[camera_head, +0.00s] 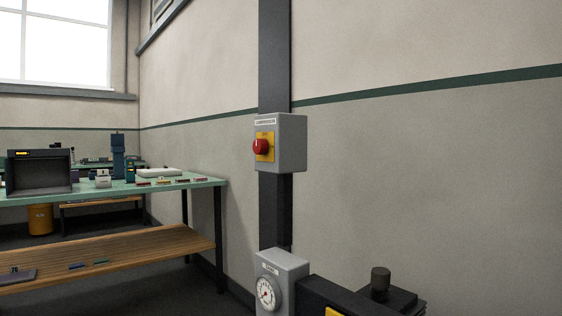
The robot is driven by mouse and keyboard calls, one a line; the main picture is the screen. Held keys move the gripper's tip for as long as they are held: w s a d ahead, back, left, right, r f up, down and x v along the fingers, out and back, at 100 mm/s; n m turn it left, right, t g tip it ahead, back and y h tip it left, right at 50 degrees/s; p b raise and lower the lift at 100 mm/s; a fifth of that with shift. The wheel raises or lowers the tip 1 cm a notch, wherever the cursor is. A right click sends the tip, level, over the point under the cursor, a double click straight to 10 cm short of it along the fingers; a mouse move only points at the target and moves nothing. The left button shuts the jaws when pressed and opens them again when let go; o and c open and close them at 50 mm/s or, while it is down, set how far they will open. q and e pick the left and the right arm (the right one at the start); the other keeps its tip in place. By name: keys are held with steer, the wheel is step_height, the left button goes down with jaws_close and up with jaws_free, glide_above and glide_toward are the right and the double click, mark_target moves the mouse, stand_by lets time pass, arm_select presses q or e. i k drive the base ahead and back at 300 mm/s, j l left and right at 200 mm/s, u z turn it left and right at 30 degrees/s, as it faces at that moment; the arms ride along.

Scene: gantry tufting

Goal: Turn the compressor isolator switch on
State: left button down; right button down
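The compressor isolator switch is a grey box (291,143) mounted on a dark vertical post against the wall, in the middle of the head view. Its label plate at the top seems to read "COMPRESSOR". A red rotary knob (259,147) sits on a yellow plate (269,146) on the box's left-facing side. The knob's exact setting is too small to tell. Neither of my grippers shows in the head view, and nothing is touching the knob.
Below the switch is a grey box with a round white dial (267,293). Dark equipment (381,288) stands at the lower right. A green-topped workbench (206,184) with several items and a wooden bench (150,250) are at the left. Space in front of the switch looks clear.

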mark_target(260, 146)
steer(key=i+j+z, duration=0.1)
steer(key=j+z, duration=0.15)
steer(key=j, duration=0.15)
steer(key=i+j+z, duration=0.2)
steer(key=j, duration=0.2)
steer(key=j+z, duration=0.25)
steer(key=j, duration=0.15)
